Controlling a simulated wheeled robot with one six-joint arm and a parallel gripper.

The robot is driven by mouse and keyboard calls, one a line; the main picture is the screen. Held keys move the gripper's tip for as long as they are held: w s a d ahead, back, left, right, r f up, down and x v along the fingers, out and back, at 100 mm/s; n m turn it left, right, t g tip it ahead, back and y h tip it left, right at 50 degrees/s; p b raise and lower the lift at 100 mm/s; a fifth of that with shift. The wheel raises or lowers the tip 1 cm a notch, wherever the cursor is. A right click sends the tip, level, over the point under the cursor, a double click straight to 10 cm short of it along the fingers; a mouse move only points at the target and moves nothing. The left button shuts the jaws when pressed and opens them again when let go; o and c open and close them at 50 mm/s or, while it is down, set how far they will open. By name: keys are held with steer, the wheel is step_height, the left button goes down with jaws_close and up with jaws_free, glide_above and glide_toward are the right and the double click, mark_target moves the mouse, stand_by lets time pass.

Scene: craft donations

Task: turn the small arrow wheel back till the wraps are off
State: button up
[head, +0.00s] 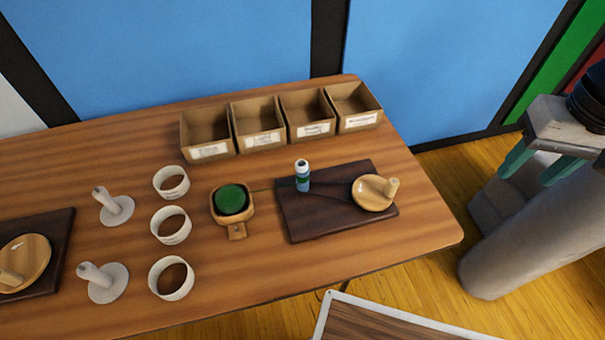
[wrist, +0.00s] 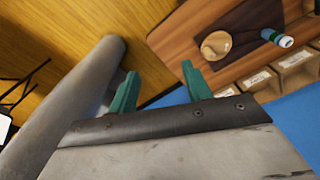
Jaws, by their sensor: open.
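A small round wooden wheel (head: 372,196) with an upright peg handle sits at the right of a dark board (head: 318,228). On the same board stands a small post (head: 303,181) with a white top and blue and green bands. A thin dark line runs near the post; any wraps on it are too small to tell, and no arrow is readable on this wheel. The wrist view shows the wheel (wrist: 215,46) and the banded post (wrist: 278,38). My gripper (head: 545,160) is open and empty, off the table's right side, apart from the wheel; its teal fingers show in the wrist view (wrist: 158,76).
A wooden holder with a green ball (head: 232,200) sits left of the board. White rings (head: 171,182) and white pegged discs (head: 114,207) stand further left. A larger wooden wheel (head: 24,262) lies on another dark board. Several labelled boxes (head: 207,134) line the back.

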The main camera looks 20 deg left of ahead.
steer(key=w+a+f+n, duration=0.1)
steer(key=w+a+f, duration=0.6)
steer(key=a+f, duration=0.1)
steer(key=n, duration=0.1)
glide_above(394, 182)
steer(key=shift+g, duration=0.4)
step_height(394, 182, down, 8)
steer(key=shift+w+d+r, duration=0.1)
steer(key=shift+w+r, duration=0.05)
steer(key=shift+f, duration=4.45)
steer(key=c, duration=0.9)
